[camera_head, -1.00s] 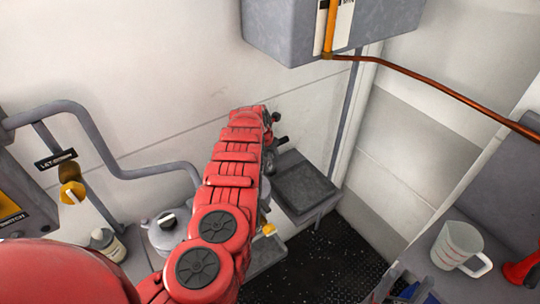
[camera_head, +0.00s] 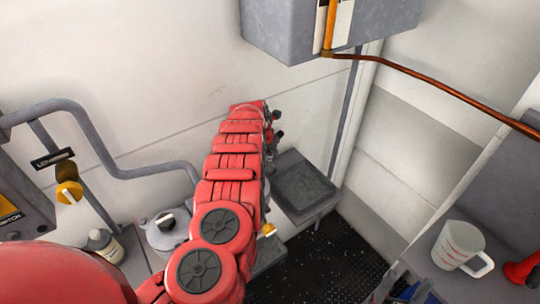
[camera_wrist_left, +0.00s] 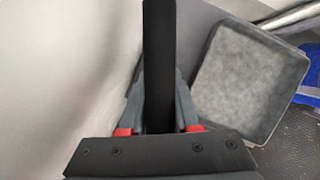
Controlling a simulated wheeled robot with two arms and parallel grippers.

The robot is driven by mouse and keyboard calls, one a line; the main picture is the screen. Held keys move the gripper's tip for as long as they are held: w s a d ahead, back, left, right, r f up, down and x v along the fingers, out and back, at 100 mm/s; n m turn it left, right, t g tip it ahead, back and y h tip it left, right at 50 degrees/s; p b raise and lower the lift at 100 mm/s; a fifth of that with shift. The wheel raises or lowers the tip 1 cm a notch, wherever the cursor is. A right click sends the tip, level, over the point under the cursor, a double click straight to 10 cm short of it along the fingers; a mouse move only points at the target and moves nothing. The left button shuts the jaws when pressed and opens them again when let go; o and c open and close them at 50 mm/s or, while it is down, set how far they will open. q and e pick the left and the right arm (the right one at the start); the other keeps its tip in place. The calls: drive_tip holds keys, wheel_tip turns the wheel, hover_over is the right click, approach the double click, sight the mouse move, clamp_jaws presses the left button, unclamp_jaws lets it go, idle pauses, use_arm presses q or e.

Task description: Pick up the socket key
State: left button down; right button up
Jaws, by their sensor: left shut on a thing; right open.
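My left gripper (camera_wrist_left: 157,108) is shut on a long, flat black bar, which I take to be the socket key (camera_wrist_left: 159,55). The bar stands between the two grey fingers in the left wrist view and runs up to the top edge. In the head view my left gripper (camera_head: 273,128) is at the end of the red arm, near the back wall. The arm hides most of it, and I cannot make out the key there.
A grey tray-like surface (camera_head: 301,185) lies right of my left gripper; it also shows in the wrist view (camera_wrist_left: 250,80). A grey box (camera_head: 290,32) hangs above. A grey pipe (camera_head: 85,125) runs along the left wall. A measuring jug (camera_head: 457,245) stands at right.

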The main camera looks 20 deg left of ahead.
use_arm(q)
drive_tip(key=r+b, duration=0.1)
drive_tip(key=r, duration=0.2)
drive_tip(key=r+b, duration=0.1)
drive_tip(key=r, duration=0.2)
drive_tip(key=shift+w+d+r, duration=0.1)
drive_tip(key=shift+d+r, duration=0.1)
drive_tip(key=s+d+p, duration=1.2)
drive_tip(key=d+p, duration=0.3)
drive_tip(key=p, duration=0.2)
drive_tip(key=shift+f, duration=0.15)
drive_tip(key=c, duration=1.3)
unclamp_jaws()
clamp_jaws()
drive_tip(key=shift+s, duration=0.1)
